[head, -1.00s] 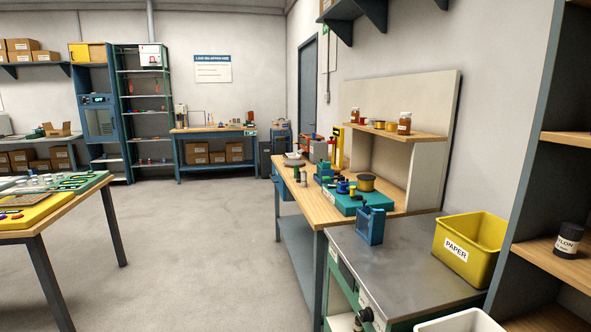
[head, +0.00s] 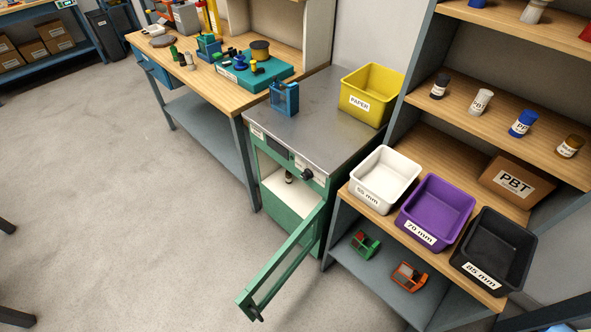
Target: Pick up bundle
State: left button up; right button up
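Several small banded bundles stand on the middle shelf at right: a black one (head: 439,86), a white one (head: 481,102), a blue one (head: 522,124) and a brown one (head: 570,147). They stand apart from each other, with labels on them. A small dark item, possibly a bundle (head: 290,176), stands inside the green cabinet (head: 283,205), whose door (head: 285,268) hangs open. I cannot tell which one the task means. Neither of my grippers shows in the head view.
White (head: 366,198), purple (head: 417,228) and black (head: 472,262) bins labelled in mm line the wooden shelf edge. A yellow PAPER bin (head: 367,107) and a blue fixture (head: 284,98) sit on the metal top. The open door juts into the floor space; the floor at left is clear.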

aim_at(288, 175)
jog(key=i+j+z, duration=0.15)
jog(key=j+z, duration=0.3)
jog(key=j, duration=0.3)
jog(key=j+z, duration=0.4)
jog(key=j, duration=0.4)
jog(key=k+j+z, duration=0.15)
jog(key=j+z, duration=0.3)
jog(key=j, duration=0.3)
jog(key=i+j+z, duration=0.25)
jog(key=j+z, duration=0.25)
jog(key=j, duration=0.15)
jog(key=i+j+z, duration=0.25)
jog(key=j, duration=0.15)
jog(key=j+z, duration=0.25)
jog(key=i+j+z, duration=0.2)
jog(key=k+j, duration=0.05)
jog(key=j, duration=0.05)
